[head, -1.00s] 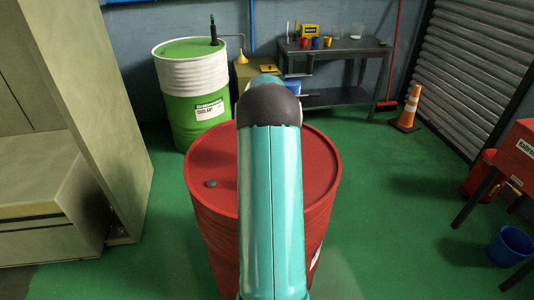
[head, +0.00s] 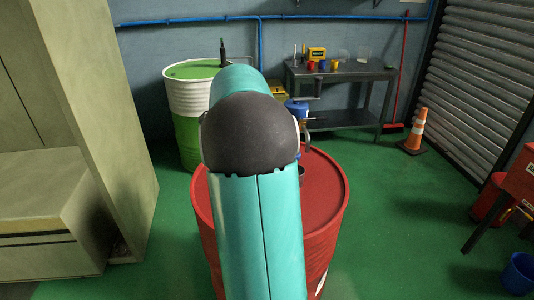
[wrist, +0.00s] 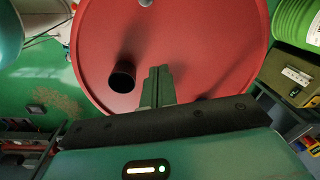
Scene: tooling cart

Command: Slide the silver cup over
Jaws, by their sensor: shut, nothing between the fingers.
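A dark, open-topped cup (wrist: 122,76) stands on the red drum's lid (wrist: 190,45) in the wrist view; it looks dark grey to black here, and no bright silver shows on it. In the head view a small dark piece of what seems to be this cup (head: 301,171) shows just right of my arm. My gripper (wrist: 158,72) is shut and empty, over the lid. Its fingers are to the right of the cup in the wrist view, with a gap between. In the head view my arm hides the fingers and much of the lid.
A grey bung (wrist: 145,3) is at the top of the wrist view. A green and white drum (head: 190,105) stands behind the red one. A dark workbench (head: 340,73) with small items is at the back.

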